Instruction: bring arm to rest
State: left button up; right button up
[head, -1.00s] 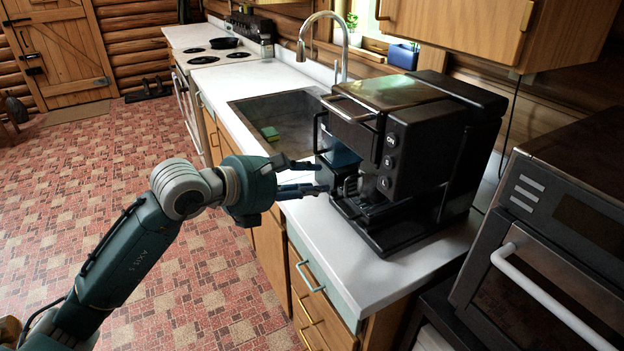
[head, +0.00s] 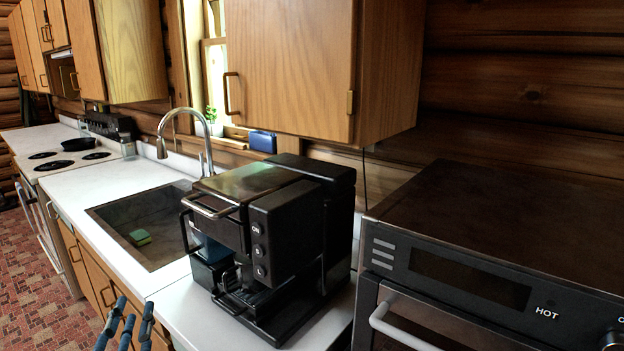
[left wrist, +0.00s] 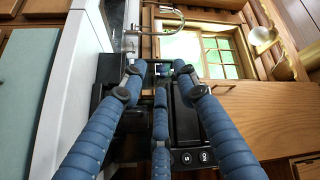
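My left gripper (head: 125,325) shows only as blue fingertips at the lower left edge of the head view, in front of the cabinet fronts. It is apart from the black coffee machine (head: 290,230) on the counter. In the left wrist view the three blue fingers of my left gripper (left wrist: 160,75) are spread, with nothing held between them. The coffee machine (left wrist: 195,145) shows behind the fingers there, partly hidden. The rest of my left arm is out of the head view. My right gripper is in neither view.
The white counter (head: 190,310) holds a sink (head: 150,222) with a faucet (head: 170,135). A dark oven (head: 470,260) stands to the right of the coffee machine. A wooden cabinet (head: 290,70) hangs above. The patterned floor (head: 45,290) is clear at lower left.

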pick_arm(q)
jog(key=s+d+f+n+g, duration=0.15)
jog(key=s+f+g, duration=0.25)
jog(key=f, duration=0.5)
jog(key=s+f+n+g, duration=0.3)
jog(key=s+f+g, duration=0.1)
jog(key=f, duration=0.6)
jog(key=s+d+f+n+g+h, duration=0.1)
jog(key=s+d+f+g+h, duration=0.15)
jog(key=s+d+f, duration=0.45)
jog(key=s+d+f+n+g+h, duration=0.1)
jog(key=s+d+f+g+h, duration=0.2)
jog(key=s, duration=0.6)
jog(key=s+f+g, duration=0.3)
jog(key=f, duration=2.6)
jog(key=s+a+f+g, duration=0.1)
jog(key=s+a+f, duration=0.2)
jog(key=s+f, duration=1.2)
jog(key=shift+s+m+y, duration=0.35)
jog(key=shift+s+y, duration=0.1)
jog(key=shift+s, duration=0.35)
jog(key=shift+a, duration=0.1)
